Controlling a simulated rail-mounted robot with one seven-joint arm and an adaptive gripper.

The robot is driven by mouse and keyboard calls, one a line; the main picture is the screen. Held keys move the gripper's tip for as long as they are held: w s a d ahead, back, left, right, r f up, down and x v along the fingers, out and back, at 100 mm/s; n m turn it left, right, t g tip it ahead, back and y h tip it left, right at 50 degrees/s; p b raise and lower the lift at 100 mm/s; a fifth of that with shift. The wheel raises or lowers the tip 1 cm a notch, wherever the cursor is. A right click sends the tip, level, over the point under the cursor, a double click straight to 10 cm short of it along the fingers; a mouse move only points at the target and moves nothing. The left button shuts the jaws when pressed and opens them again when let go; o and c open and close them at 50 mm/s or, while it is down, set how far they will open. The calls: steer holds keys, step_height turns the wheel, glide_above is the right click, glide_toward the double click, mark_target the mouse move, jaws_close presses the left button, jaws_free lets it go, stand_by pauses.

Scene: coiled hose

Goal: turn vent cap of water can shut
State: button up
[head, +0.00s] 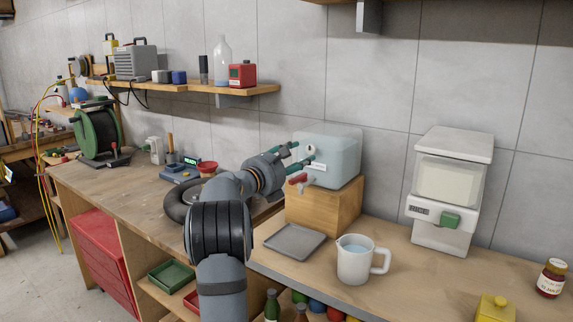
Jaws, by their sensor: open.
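The water can (341,160) is a translucent pale-blue box on a wooden block (338,209), right of centre in the head view. A small round cream cap (311,149) with a dark mark shows on its front face; I take it to be the vent cap. A red-handled tap (298,179) is lower on the can. My gripper (304,152) is open, with its green-tipped fingers pointing at the can's front. The cap appears between or just beyond the fingertips; I cannot tell whether they touch it.
A grey tray (295,241) and a white pitcher (356,260) of water stand in front of the block. A white dispenser (449,190) stands to the right. A black ring-shaped coil (181,206) lies left of my arm. Bench space between pitcher and dispenser is clear.

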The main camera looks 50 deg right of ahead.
mark_target(310, 152)
steer(key=a, duration=0.7)
steer(key=shift+s, duration=0.4)
steer(key=shift+d, duration=0.1)
steer(key=d, duration=0.4)
steer(key=w+d, duration=0.1)
steer(key=d, duration=0.7)
steer(key=shift+w, duration=0.15)
steer(key=shift+a, duration=0.1)
steer(key=shift+a, duration=0.15)
